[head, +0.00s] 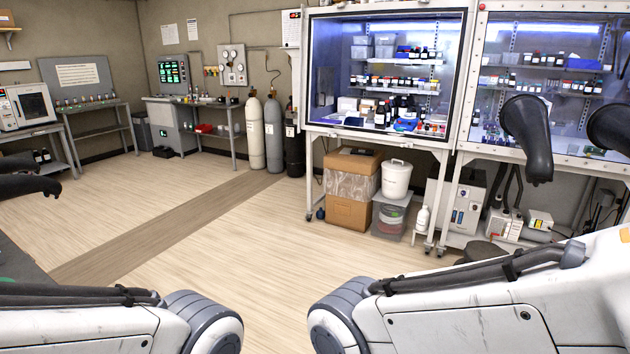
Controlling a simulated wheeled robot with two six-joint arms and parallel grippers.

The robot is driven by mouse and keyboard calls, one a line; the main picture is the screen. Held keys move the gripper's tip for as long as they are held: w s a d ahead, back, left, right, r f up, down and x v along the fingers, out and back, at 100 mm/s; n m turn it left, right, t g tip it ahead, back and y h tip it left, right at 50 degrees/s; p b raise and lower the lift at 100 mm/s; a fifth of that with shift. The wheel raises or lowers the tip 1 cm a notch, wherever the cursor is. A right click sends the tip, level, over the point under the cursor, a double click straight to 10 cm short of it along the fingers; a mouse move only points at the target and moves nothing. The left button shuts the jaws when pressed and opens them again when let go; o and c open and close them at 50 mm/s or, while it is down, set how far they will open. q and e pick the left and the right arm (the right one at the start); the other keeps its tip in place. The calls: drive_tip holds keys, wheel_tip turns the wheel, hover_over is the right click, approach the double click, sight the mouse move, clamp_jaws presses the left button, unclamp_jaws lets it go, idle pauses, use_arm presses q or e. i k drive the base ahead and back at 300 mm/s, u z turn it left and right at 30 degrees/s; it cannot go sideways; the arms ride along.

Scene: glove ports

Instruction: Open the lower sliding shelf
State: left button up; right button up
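Neither of my grippers is in view. Only white and grey links of my arms show along the bottom edge. I cannot tell for sure which part is the lower sliding shelf. No handle or rail can be made out at this distance. Nothing of mine touches the shelf or the glove box.
Stacked cardboard boxes (350,212) stand left of the bucket, a white bottle (422,220) to its right. Black gloves (528,138) stick out of the right glove box (545,80). Gas cylinders (254,132) and benches line the back wall. The wooden floor (240,235) ahead is open.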

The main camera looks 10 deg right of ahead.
sight(399, 91)
drive_tip(key=z, duration=0.5)
drive_tip(key=i, duration=2.05)
drive_tip(key=z, duration=0.45)
drive_tip(key=i, duration=3.5)
drive_tip(key=u, duration=0.25)
